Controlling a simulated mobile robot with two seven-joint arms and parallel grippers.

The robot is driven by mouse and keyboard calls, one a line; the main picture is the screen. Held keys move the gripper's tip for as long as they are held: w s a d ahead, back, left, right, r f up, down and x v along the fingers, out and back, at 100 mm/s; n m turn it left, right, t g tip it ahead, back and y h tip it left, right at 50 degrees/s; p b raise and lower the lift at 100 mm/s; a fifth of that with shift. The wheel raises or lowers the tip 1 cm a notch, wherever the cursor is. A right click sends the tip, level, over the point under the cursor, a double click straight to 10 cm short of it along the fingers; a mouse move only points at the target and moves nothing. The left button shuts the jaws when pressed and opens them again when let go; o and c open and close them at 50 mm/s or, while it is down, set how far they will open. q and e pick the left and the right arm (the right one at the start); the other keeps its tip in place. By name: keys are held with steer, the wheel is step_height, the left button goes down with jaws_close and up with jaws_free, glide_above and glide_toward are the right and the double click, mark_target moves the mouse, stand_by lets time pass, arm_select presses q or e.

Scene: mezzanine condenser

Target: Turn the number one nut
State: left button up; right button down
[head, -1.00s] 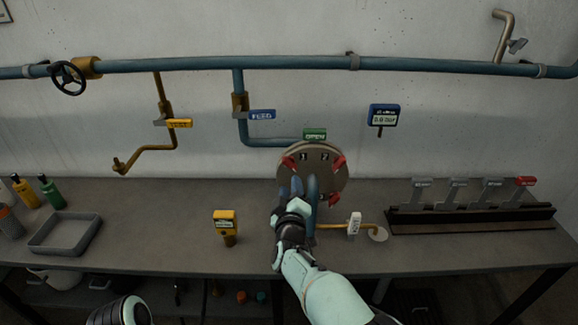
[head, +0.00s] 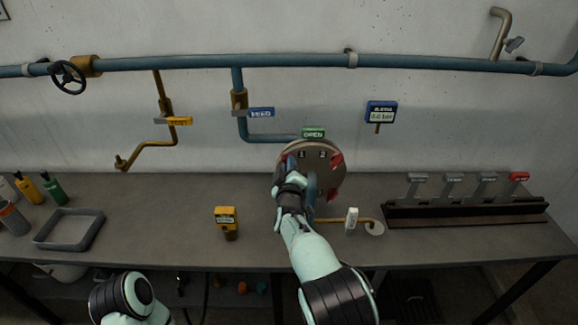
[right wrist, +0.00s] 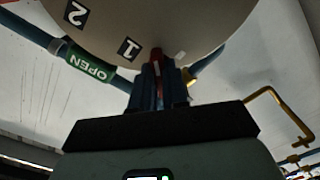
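The round grey cover (head: 318,158) is on the wall pipe, with painted numbers 1 and 2 near its top. My right gripper (head: 288,164) is at its left side, over the place beside number 1, and hides the number one nut in the head view. In the right wrist view, the red number one nut (right wrist: 157,54) shows at the tips of my close-set blue fingers (right wrist: 158,80), next to the painted 1. Whether they press on it cannot be told. Another red nut (head: 336,161) is at the cover's upper right. Only part of my left arm shows, at the bottom left.
A green OPEN sign (head: 313,133) is just above the cover. A yellow device (head: 226,217) and a white tag (head: 351,219) on a yellow pipe stand on the bench below. A grey tray (head: 70,230) is left; a row of levers (head: 453,186) is right.

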arm_select(q)
steer(key=shift+s+f, duration=0.1)
stand_by(0.3)
steer(key=s+f+b, duration=0.4)
steer(key=f, duration=0.2)
steer(key=shift+s+g+b, duration=0.25)
steer(key=shift+g+b, duration=0.05)
steer(key=shift+b, duration=0.1)
arm_select(e)
steer(key=shift+r+m, duration=0.15)
steer(key=shift+m, duration=7.65)
arm_select(q)
steer(key=shift+f, duration=0.1)
arm_select(e)
steer(key=c, duration=1.1)
jaws_free()
steer(key=shift+c, duration=0.2)
steer(key=shift+a, duration=0.1)
